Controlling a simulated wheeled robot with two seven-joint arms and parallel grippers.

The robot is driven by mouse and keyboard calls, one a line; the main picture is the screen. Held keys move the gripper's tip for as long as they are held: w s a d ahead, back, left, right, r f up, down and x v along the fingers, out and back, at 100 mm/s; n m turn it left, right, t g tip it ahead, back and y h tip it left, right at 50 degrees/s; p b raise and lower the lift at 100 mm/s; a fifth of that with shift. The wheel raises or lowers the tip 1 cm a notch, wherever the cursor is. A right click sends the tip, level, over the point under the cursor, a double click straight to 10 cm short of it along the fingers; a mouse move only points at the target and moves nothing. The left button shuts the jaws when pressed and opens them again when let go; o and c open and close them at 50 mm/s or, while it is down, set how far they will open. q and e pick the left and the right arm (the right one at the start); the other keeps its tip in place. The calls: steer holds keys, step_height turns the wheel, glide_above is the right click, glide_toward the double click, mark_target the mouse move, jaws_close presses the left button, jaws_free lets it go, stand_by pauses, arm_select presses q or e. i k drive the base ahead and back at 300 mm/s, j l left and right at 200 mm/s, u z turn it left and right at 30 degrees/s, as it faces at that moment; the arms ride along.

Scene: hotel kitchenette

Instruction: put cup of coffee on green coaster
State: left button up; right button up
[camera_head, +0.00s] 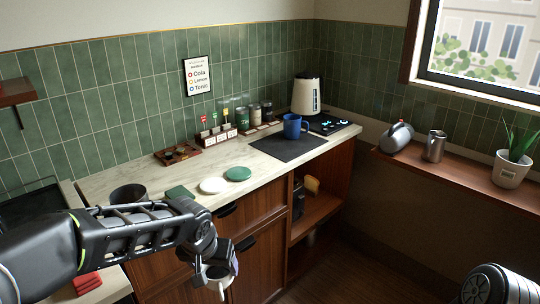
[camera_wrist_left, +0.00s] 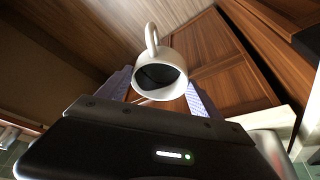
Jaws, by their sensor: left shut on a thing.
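My left gripper (camera_head: 222,266) is shut on a white cup (camera_head: 216,272), low in front of the counter's cabinet doors. In the left wrist view the cup (camera_wrist_left: 158,62) sits between the two fingers, its handle pointing away from the gripper and dark liquid visible inside. A round green coaster (camera_head: 238,173) lies on the counter, right of a round white coaster (camera_head: 213,186). A dark green square coaster (camera_head: 179,193) lies left of the white one. Nothing stands on these coasters. My right gripper is not in view.
On the pale counter (camera_head: 252,160) are a black bowl (camera_head: 128,194), a wooden tray (camera_head: 178,154), labelled holders, jars, and a blue mug (camera_head: 292,126) by a dark mat (camera_head: 288,147). A white kettle (camera_head: 306,94) stands behind. The counter edge lies above the held cup.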

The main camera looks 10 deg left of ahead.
mark_target(241, 174)
steer(key=i+l+u, duration=0.15)
steer(key=i+l, duration=0.25)
steer(key=i+l+u, duration=0.15)
steer(key=i+l, duration=0.25)
steer(key=l, duration=0.2)
steer(key=i+l+u, duration=0.1)
steer(key=i+l, duration=0.25)
steer(key=l, duration=0.2)
